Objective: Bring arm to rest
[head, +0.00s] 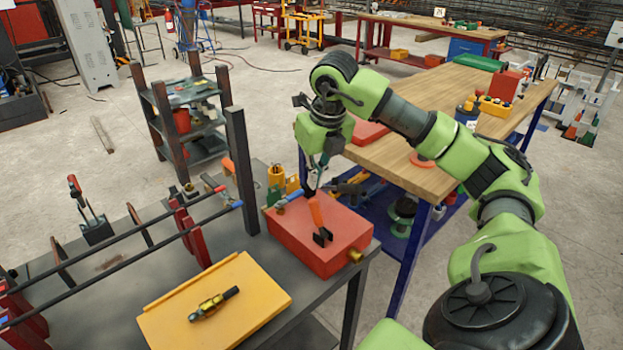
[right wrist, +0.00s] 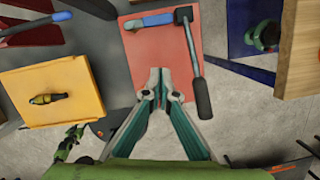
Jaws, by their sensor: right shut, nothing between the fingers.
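My right arm reaches in from the right in the head view, bent over the gap between the dark workbench and the wooden table. Its right gripper (head: 311,190) points down above the red box (head: 335,248); it also shows in the right wrist view (right wrist: 160,80). Its fingertips are together with nothing between them. In the right wrist view, a hammer (right wrist: 192,60) and a blue-handled tool (right wrist: 150,21) lie on the red surface beyond the fingertips, apart from them. My left gripper is not in view.
The dark workbench (head: 110,250) carries a yellow tray (head: 165,318) with a small yellow-and-black tool (head: 213,303), and clamped bars at left. The wooden table (head: 445,95) stands behind my arm. A shelf rack (head: 187,125) stands behind the bench. Open floor lies to the left.

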